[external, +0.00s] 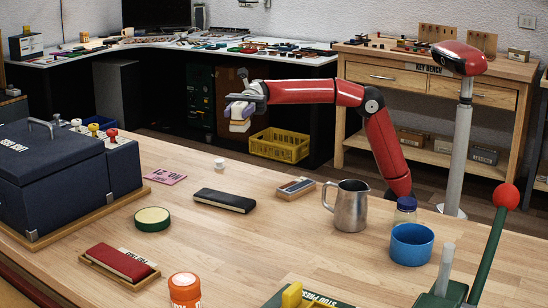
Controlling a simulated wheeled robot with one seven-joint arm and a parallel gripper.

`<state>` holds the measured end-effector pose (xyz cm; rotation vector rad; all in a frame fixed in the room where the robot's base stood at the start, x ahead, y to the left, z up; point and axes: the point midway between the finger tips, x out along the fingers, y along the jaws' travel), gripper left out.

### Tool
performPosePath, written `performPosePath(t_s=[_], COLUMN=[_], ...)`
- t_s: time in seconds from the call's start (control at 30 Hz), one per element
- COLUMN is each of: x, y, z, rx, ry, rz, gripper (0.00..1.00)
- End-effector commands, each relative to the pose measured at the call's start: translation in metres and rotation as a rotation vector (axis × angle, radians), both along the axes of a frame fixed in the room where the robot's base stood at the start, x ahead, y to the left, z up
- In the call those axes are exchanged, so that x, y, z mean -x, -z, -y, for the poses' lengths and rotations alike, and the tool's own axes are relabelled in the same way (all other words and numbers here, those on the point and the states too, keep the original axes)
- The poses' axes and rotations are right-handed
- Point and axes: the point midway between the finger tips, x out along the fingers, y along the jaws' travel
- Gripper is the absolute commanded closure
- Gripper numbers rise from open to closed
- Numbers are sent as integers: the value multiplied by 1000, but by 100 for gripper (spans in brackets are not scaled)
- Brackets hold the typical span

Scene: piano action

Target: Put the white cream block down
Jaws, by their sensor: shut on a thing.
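My gripper (246,98) is at the end of the red arm, left of the picture's middle. It is shut on the white cream block (240,125). The block hangs below the fingers, in the air beyond the far edge of the wooden table (300,240) as seen here. It looks pale, with a light purple tint on its upper part. The fingers and the block's top are small and partly overlap, so the exact grip is hard to see.
On the table are a dark case (224,200), a metal jug (347,205), a blue cup (411,244), a green-rimmed round tin (152,218) and a large dark blue box (55,175). A yellow crate (279,145) stands on the floor behind. Bare wood lies around the middle.

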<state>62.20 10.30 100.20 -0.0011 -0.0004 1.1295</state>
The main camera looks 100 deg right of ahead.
Motion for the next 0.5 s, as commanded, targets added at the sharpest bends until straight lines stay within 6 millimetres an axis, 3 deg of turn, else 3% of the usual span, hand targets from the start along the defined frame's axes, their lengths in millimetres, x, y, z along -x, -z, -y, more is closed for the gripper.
performPosePath(t_s=[0.03,0.2,0.4,0.5], x=[0,-1,0,-1], y=[-15,-42,-53,-54], z=[0,0,0,-10], rx=[1,0,-1,1], ry=[0,0,-1,-17], rz=[4,1,-2,0], gripper=[94,94,94,94])
